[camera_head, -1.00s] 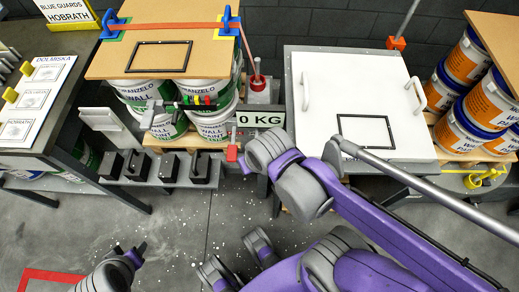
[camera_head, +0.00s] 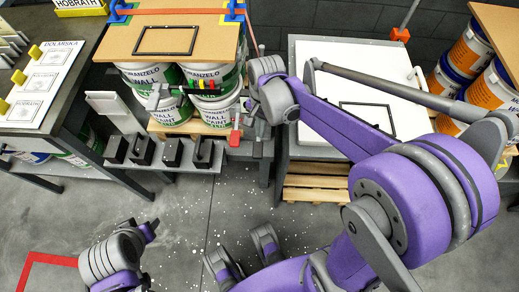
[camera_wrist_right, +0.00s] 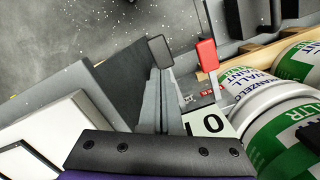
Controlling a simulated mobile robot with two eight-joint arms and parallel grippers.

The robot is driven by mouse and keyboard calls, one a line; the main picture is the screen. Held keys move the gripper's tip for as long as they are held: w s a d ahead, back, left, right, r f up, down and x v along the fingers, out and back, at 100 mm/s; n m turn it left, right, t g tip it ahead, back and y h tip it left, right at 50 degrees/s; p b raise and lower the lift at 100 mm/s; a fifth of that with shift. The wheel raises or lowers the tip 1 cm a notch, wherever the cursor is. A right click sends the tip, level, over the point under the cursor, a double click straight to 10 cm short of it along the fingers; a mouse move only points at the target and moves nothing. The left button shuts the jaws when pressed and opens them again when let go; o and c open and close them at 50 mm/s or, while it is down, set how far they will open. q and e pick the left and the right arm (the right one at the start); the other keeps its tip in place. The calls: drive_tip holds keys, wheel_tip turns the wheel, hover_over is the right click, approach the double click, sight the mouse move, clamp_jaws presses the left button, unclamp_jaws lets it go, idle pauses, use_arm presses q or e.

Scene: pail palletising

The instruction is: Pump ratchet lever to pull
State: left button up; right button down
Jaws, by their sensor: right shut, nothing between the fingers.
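A red-ended lever (camera_head: 235,138) sticks out at the front of the left pail stack. Its red end (camera_wrist_right: 207,55) also shows in the wrist view. An orange strap (camera_head: 180,12) runs across the wooden board (camera_head: 215,30) on top of the stack. My right gripper (camera_wrist_right: 163,75) is shut and empty, its tips beside the red end and apart from it in the wrist view. In the head view my right wrist mostly hides that gripper. My left gripper (camera_head: 149,230) is low at the lower left, over bare floor; its fingers are unclear.
A sign showing 0 (camera_wrist_right: 209,127) sits close to my right gripper. White pails (camera_head: 213,78) stand under the board. Black blocks (camera_head: 173,153) line a low shelf. A white lidded box (camera_head: 350,62) is at right, with orange-labelled pails (camera_head: 468,52) beyond. The floor in front is free.

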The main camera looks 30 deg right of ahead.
sight(259, 149)
drive_tip(key=shift+f, duration=0.1)
drive_tip(key=f+b, duration=0.1)
drive_tip(key=f, duration=0.1)
drive_tip(key=f+b, duration=0.4)
drive_tip(key=shift+s+a+f, duration=0.2)
drive_tip(key=shift+a+f, duration=0.15)
drive_tip(key=shift+f, duration=0.05)
